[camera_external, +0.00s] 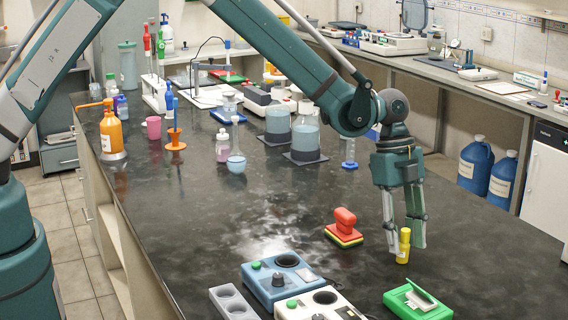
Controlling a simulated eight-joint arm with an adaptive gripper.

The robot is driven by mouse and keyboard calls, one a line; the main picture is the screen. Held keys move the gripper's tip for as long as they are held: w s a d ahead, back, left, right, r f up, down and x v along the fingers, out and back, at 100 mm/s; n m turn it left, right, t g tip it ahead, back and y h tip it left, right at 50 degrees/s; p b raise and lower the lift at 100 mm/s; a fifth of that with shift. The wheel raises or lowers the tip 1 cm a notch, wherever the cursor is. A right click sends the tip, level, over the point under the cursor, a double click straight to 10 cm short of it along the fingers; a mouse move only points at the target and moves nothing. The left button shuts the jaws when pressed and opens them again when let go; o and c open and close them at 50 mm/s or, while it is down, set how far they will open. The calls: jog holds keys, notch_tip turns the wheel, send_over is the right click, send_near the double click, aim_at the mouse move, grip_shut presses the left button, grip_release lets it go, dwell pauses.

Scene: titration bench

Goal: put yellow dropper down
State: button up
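The yellow dropper (403,246) stands upright at the right front part of the dark bench. It is between the fingertips of my gripper (404,238), which points straight down. The fingers look closed in on the dropper's sides, with its lower part showing below and between them. Its bottom end is at or very near the bench top; I cannot tell whether it touches.
A red stamp-like block (344,228) on a yellow and green base sits just left of my gripper. A green box (417,301) lies in front. Blue (283,279) and white (320,304) devices stand front left. The bench (290,205) is clear behind the red block.

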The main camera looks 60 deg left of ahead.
jog(key=v, duration=1.2)
jog(key=shift+r, duration=0.15)
dwell(0.5)
